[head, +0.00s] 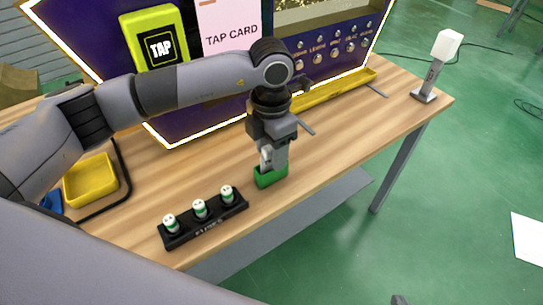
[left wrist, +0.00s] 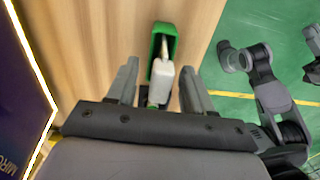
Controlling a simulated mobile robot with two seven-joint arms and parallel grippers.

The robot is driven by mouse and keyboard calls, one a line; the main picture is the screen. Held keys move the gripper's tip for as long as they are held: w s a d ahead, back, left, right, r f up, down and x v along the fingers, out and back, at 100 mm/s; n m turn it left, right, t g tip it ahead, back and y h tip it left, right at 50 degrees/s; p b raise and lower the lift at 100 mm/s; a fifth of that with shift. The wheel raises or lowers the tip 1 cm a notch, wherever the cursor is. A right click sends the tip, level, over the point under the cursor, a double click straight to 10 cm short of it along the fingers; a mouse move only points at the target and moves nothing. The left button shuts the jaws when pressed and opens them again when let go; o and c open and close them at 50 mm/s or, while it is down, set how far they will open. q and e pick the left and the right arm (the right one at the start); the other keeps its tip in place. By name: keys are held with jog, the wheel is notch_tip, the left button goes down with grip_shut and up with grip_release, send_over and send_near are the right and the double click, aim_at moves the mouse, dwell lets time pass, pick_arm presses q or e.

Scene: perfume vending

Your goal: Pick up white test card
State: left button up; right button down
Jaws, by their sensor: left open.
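The white test card (left wrist: 161,75) stands in a small green holder (head: 271,178) near the front edge of the wooden table. The holder also shows in the left wrist view (left wrist: 167,33). In the head view my left gripper (head: 270,160) points down right above the holder and hides most of the card. In the left wrist view my left gripper (left wrist: 158,85) is open, with one finger on each side of the card. A gap shows between the card and each finger. Part of my right arm shows at the right of the left wrist view; no right fingers can be made out.
A black rack (head: 210,222) with several white-and-green bottles stands left of the holder. A yellow tray (head: 91,181) lies further left. The vending panel (head: 205,80) stands behind, with a yellow ledge (head: 335,90). A card reader stand (head: 437,65) is at the far right corner.

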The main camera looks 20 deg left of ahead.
pick_arm(q)
grip_shut()
